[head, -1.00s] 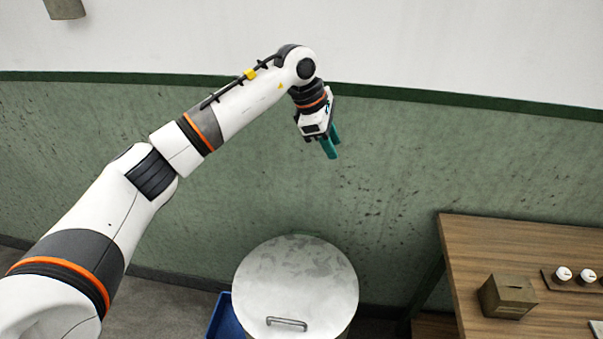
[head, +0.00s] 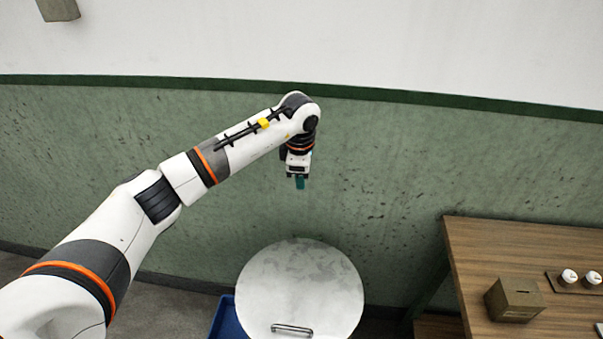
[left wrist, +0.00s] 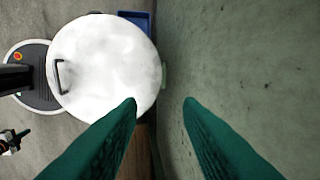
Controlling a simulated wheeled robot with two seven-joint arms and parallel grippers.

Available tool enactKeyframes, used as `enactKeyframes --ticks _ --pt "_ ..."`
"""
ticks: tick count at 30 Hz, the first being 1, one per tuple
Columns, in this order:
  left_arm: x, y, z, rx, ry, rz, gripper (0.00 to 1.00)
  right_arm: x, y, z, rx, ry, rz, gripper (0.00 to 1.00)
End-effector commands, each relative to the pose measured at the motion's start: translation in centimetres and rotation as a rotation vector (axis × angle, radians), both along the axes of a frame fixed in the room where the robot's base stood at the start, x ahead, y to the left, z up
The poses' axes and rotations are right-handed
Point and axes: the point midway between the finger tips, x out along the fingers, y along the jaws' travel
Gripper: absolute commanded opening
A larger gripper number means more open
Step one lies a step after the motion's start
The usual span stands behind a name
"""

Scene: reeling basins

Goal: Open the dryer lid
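The dryer lid (head: 300,285) is a round, pale grey metal disc at the bottom middle of the head view, lying flat and closed. Its bar handle (head: 292,330) is on the near edge. In the left wrist view the lid (left wrist: 110,70) is at upper left, with the handle (left wrist: 60,76) on its left side. My left gripper (head: 300,184) hangs above and beyond the lid near the wall, pointing down. Its teal fingers (left wrist: 160,102) are spread with nothing between them, clear of the lid. My right gripper is not seen in the head view.
A wooden table (head: 510,255) stands at right with a brown box (head: 515,300) and a small tray with white-topped items (head: 568,276). A blue bin (head: 228,320) is left of the dryer. The green wall (head: 400,180) is close behind the lid.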

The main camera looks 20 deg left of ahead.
Motion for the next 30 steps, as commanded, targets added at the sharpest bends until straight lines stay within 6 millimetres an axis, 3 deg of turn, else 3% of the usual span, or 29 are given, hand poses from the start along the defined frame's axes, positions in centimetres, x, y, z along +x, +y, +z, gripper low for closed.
enactKeyframes --ticks 6,13,20,30 --pt "0.2 0.0 -1.4 0.0 0.001 -0.002 0.32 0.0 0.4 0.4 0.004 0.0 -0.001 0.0" --pt "0.2 0.0 -1.4 0.0 0.0 -0.002 0.32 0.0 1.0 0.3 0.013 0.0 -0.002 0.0" --pt "0.2 0.0 -1.4 -0.001 0.0 -0.002 0.0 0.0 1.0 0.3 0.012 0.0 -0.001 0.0" --pt "0.2 0.0 -1.4 -0.001 0.0 -0.001 0.0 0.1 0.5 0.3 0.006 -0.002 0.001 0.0"
